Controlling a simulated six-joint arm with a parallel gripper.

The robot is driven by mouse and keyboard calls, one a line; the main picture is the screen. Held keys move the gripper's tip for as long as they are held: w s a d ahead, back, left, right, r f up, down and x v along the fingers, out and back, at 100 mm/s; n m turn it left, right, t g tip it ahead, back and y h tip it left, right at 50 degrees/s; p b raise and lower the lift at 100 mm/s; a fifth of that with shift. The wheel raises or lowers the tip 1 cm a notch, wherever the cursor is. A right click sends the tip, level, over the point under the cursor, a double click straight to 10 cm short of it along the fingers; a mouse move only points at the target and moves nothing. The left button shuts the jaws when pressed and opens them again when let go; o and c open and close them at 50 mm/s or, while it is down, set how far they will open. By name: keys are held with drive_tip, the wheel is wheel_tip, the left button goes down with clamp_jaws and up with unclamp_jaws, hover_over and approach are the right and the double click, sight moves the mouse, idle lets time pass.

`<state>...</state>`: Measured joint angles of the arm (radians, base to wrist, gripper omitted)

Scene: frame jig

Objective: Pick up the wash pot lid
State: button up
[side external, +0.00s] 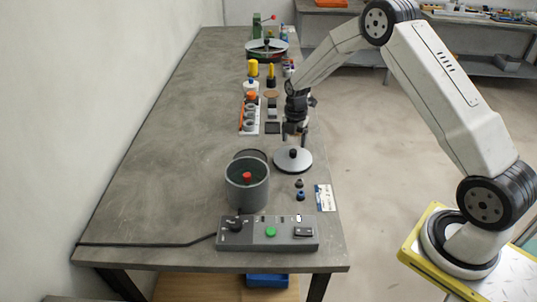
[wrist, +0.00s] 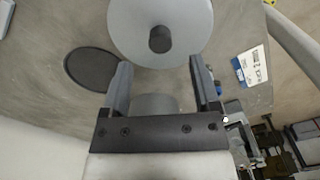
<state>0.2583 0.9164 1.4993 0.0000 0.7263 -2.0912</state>
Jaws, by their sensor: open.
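The wash pot lid, a light grey disc (side external: 281,161) with a dark upright knob (side external: 293,153), lies flat on the bench. In the wrist view the lid (wrist: 190,25) and its knob (wrist: 160,40) show at the top, just beyond my fingertips. My gripper (side external: 295,138) points down above the lid. It is open and empty, and its spread fingers (wrist: 160,64) lie to either side of the knob's line. The grey pot (side external: 247,190) stands in front and left of the lid, with a red knob (side external: 247,175) showing inside its open top.
A dark round pad (wrist: 90,68) lies beside the lid. A control box (side external: 267,233) with a green button stands at the front edge. A printed card (side external: 325,197) and small dark knobs (side external: 300,189) lie right. Racked parts (side external: 249,118) stand behind. The bench's left side is clear.

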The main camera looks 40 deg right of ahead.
sight(293, 151)
drive_tip(key=shift+f, duration=2.6)
clamp_jaws()
